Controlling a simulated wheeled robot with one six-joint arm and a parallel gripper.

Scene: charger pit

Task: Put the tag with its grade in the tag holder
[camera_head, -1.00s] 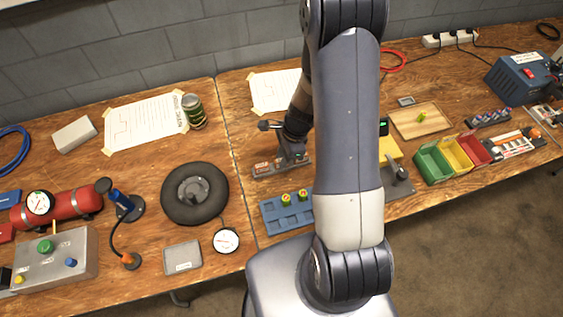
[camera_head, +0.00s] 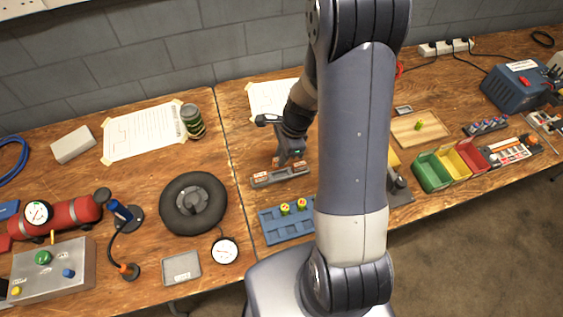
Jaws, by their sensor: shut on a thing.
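My gripper (camera_head: 287,161) is just above a long grey rack (camera_head: 281,178) that has small orange-and-white tags in it. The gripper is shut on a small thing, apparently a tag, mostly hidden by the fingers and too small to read. A small grey frame (camera_head: 403,109), which looks like the tag holder, lies on the right table behind a wooden tray (camera_head: 417,137). A yellow-green cell (camera_head: 418,125) stands on that tray. I cannot tell whether the grey frame is empty.
A blue block (camera_head: 273,225) with two yellow-green cells (camera_head: 285,209) stands in front of the rack. My arm hides the middle of the right table. Green, yellow and red bins (camera_head: 431,171) stand at right. A black wheel (camera_head: 193,203) lies to the left.

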